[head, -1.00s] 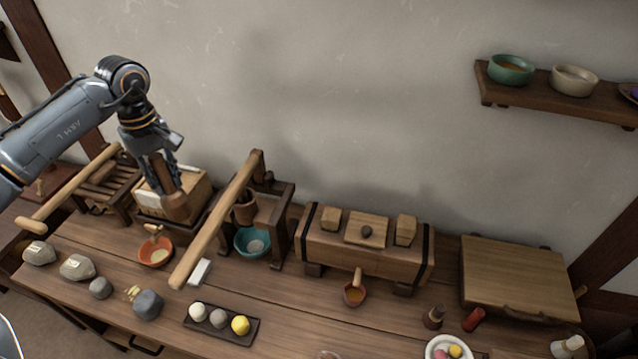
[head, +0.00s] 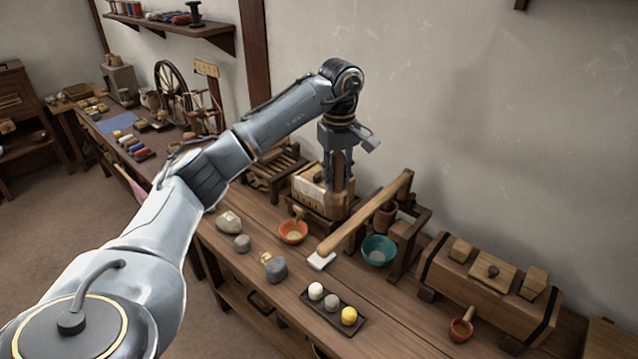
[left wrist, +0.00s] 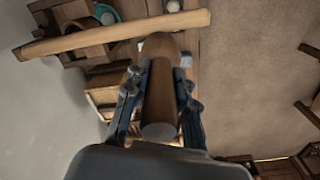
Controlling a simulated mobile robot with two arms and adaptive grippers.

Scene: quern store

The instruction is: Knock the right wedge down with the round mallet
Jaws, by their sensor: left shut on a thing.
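My left gripper (head: 339,182) is shut on the round mallet (head: 337,205) and holds it with its thick wooden head downward. In the left wrist view the handle (left wrist: 160,105) lies between the fingers and the rounded head (left wrist: 160,46) points away. The mallet is by the cloth-sided box at the back of the bench; I cannot tell whether they touch. The wooden press block (head: 470,291) stands to the right. My right gripper is out of view.
A long wooden beam (head: 362,220) slopes up to a frame between mallet and press block.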

